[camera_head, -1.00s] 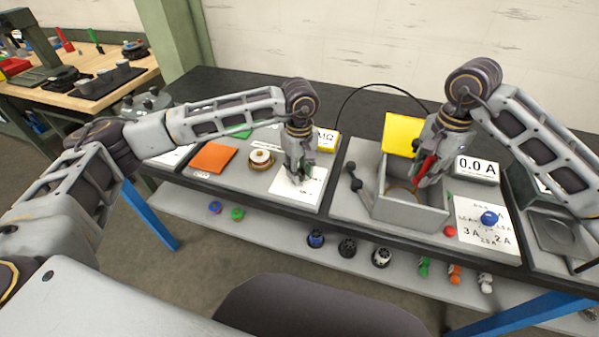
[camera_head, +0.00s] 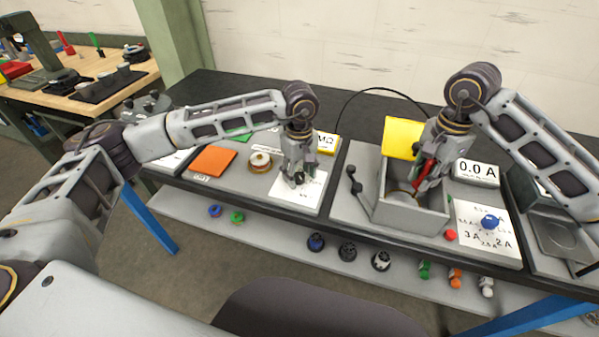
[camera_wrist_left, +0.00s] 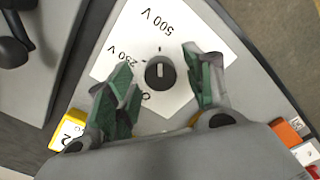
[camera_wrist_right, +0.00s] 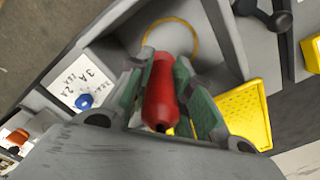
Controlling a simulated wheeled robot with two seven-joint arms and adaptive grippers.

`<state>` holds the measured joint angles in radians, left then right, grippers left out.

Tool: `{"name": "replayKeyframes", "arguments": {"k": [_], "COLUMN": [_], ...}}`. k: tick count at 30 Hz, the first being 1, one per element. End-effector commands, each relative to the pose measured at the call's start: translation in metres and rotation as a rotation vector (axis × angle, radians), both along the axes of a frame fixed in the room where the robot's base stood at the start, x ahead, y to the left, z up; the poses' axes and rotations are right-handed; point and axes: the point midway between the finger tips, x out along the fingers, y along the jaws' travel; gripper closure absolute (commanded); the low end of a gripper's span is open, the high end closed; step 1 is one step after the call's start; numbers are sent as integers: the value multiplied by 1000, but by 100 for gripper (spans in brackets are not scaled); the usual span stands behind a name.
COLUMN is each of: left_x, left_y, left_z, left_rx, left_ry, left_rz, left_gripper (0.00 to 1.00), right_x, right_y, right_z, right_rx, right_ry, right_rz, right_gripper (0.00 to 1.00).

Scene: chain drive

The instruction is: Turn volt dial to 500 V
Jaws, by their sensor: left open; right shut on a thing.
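The volt dial (camera_wrist_left: 160,72) is a black round knob on a white plate (camera_wrist_left: 183,98) marked 500 V, 250 V and 0. In the left wrist view its pale pointer line appears to point up, toward the tick on the 500 V side. My left gripper (camera_wrist_left: 163,92) is open, one finger on each side of the dial with visible gaps. In the head view the dial (camera_head: 300,178) shows under my left gripper (camera_head: 299,174). My right gripper (camera_wrist_right: 168,98) is shut on a red handle-like thing (camera_wrist_right: 160,100), over the grey box (camera_head: 408,216).
An orange square (camera_head: 212,160) and a round spool-like part (camera_head: 260,161) lie left of the plate. Right of the box are a 0.0 A display (camera_head: 476,172) and a blue dial (camera_head: 490,222) on a white plate. Several small parts stand on the lower shelf.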

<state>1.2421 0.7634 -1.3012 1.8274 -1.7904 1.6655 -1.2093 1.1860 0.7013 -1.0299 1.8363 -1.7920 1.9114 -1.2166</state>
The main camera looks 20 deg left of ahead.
Motion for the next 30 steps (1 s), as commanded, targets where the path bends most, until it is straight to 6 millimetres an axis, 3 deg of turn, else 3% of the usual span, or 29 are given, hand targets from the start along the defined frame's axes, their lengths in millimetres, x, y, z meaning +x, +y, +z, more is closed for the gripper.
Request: {"name": "replayKeyframes", "arguments": {"k": [8, 30], "left_x": [0, 1], "left_y": [0, 0], "left_z": [15, 111], "left_rx": [-1, 0], "left_ry": [-1, -2], "left_rz": [0, 0], "left_gripper": [48, 48], "right_x": [0, 0], "right_y": [0, 0], "right_z": [0, 0], "right_rx": [0, 0], "right_ry": [0, 0], "right_rz": [0, 0], "right_gripper": [100, 100]}}
